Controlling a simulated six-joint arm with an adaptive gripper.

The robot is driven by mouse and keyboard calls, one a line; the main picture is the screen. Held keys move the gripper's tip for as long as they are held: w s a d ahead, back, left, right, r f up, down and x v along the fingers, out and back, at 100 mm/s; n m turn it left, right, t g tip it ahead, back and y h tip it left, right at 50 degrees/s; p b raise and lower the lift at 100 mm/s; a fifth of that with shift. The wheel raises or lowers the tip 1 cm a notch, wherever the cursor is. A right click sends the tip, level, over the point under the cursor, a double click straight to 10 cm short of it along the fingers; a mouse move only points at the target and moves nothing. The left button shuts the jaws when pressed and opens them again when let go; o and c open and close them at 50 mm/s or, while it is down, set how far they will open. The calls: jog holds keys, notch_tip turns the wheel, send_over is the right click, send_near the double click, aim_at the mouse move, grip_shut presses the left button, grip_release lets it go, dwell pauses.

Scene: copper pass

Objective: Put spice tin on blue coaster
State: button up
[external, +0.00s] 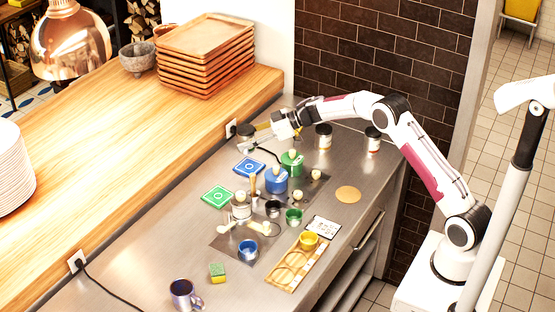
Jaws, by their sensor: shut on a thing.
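My gripper (262,136) is at the back of the steel counter, reaching left. It is shut on a small dark-topped tin (246,130), which I take for the spice tin; the fingers partly hide it and its label cannot be read. The blue coaster (249,167) lies flat on the counter in front of and below the gripper, with a white mark on it and nothing standing on it. I cannot tell how high the tin is above the counter.
A green coaster (218,196) lies left of the blue one. A green canister (291,163), a blue canister (276,180) and a white pot (241,207) stand close by. Two dark-lidded jars (323,137) (373,138) stand behind. A raised wooden ledge (130,150) borders the left.

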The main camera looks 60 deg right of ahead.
jog(key=shift+f, duration=0.1)
jog(key=shift+f, duration=1.85)
jog(key=shift+f, duration=0.1)
jog(key=o, duration=1.2)
jog(key=v, duration=1.2)
